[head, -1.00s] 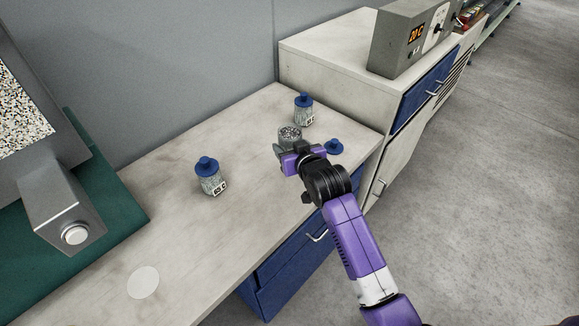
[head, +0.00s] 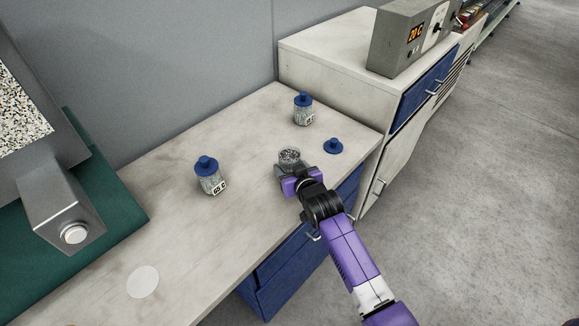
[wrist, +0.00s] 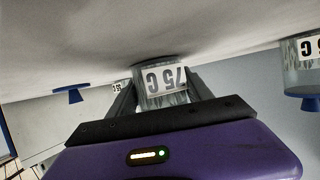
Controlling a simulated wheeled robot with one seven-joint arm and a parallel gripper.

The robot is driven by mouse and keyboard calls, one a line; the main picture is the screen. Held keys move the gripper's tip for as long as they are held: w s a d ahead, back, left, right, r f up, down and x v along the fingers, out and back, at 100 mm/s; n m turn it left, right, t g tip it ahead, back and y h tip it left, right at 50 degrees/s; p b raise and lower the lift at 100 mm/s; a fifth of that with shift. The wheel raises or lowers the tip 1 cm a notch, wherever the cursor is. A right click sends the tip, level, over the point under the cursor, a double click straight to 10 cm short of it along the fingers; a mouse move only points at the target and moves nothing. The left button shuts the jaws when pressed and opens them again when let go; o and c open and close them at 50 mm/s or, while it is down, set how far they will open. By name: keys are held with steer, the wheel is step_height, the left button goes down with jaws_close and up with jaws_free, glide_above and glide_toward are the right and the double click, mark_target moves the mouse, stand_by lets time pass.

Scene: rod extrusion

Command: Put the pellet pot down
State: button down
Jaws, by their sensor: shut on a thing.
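The open pellet pot (head: 289,156), clear with grey pellets and no lid, stands upright in my gripper (head: 292,170). My gripper is shut on it from the worktop's front edge side. In the wrist view, which looks upside down, the pot (wrist: 165,79) sits between the two dark fingers, with a "75 C" label. Its base is at or very close to the worktop, with a dark shadow there; I cannot tell if it fully touches. A loose blue lid (head: 333,146) lies on the worktop to the right of the pot.
A pale disc (head: 143,282) lies at front left. A grey machine (head: 62,210) stands far left. A higher cabinet (head: 325,45) bounds the right.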

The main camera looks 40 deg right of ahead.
steer(key=shift+c, duration=2.2)
jaws_free()
steer(key=shift+f, duration=0.1)
steer(key=v, duration=1.2)
steer(key=s+a+n+t+y, duration=0.1)
steer(key=s+a+n+y, duration=0.2)
steer(key=s+a, duration=1.2)
steer(key=s+a+r+n+t+y, duration=0.1)
steer(key=s+a+r, duration=0.3)
steer(key=s+r, duration=0.6)
steer(key=s+n+y, duration=0.1)
steer(key=s, duration=0.3)
steer(key=shift+y, duration=0.4)
